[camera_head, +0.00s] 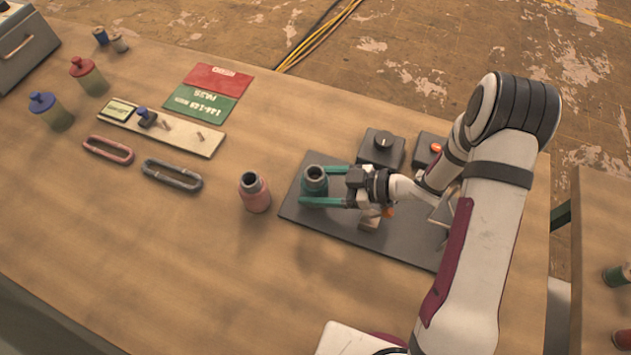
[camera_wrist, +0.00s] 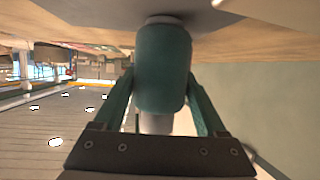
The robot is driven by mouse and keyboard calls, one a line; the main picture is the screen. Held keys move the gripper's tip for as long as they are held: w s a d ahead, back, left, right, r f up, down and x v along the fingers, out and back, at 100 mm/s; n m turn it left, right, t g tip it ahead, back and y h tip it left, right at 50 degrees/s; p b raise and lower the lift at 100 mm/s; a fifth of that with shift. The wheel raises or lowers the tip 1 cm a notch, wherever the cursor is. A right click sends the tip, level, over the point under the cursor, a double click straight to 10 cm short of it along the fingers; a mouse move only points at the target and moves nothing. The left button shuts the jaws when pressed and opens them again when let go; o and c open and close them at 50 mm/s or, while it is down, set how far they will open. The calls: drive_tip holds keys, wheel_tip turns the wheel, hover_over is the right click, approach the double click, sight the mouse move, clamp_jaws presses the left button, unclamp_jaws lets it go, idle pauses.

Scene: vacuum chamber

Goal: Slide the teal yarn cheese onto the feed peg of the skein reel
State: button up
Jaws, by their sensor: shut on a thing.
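The teal yarn cheese (camera_head: 315,182) is a short upright cylinder with a dark open top, over the left end of a dark base plate (camera_head: 294,210). My gripper (camera_head: 318,186) reaches in from the right with its two teal fingers shut on the cheese's sides. In the wrist view the teal cheese (camera_wrist: 163,65) fills the space between the fingers (camera_wrist: 163,85), with pale core ends showing at top and bottom. The base plate appears to belong to the skein reel, partly covered by my arm. The feed peg is not visible; I cannot tell whether the cheese surrounds it.
A pink yarn cheese (camera_head: 255,194) stands just left of the plate. A black knob box (camera_head: 381,149) and a box with an orange button (camera_head: 430,148) are behind it. Pink (camera_head: 108,150) and grey (camera_head: 172,176) loops lie left. The front left table is clear.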

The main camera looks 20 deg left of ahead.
drive_tip(key=o, duration=1.4)
drive_tip(key=shift+f, duration=0.1)
drive_tip(key=v, duration=0.7)
drive_tip(key=shift+d, duration=0.25)
